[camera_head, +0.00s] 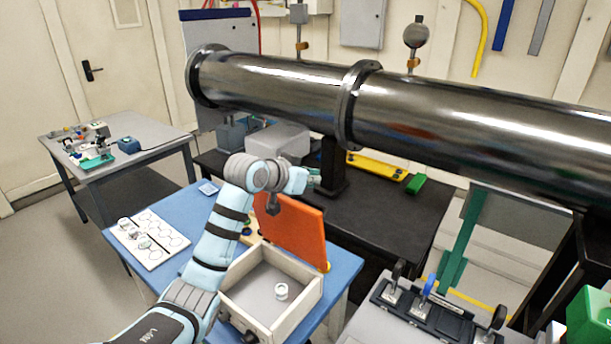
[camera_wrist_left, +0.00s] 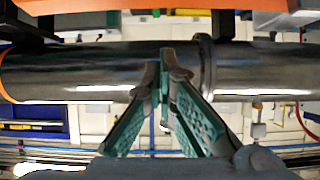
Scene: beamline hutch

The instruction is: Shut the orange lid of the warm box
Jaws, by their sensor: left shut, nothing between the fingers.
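The warm box (camera_head: 296,322) is a cream open-topped box on the blue table, with a grey floor. Its orange lid (camera_head: 297,232) stands open, roughly upright at the back edge, leaning slightly back. My left arm reaches over the box's left side, and my left gripper (camera_head: 312,180) is beyond and above the lid's top edge. In the left wrist view its teal fingers (camera_wrist_left: 167,68) are shut with nothing between them. An orange strip, apparently the lid (camera_wrist_left: 125,6), crosses that view's top. My right gripper is not in view.
A large steel pipe (camera_head: 270,85) runs across behind the gripper, above a black table (camera_head: 395,222). A white hexagon-marked card (camera_head: 152,238) with small containers lies left on the blue table (camera_head: 185,207).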

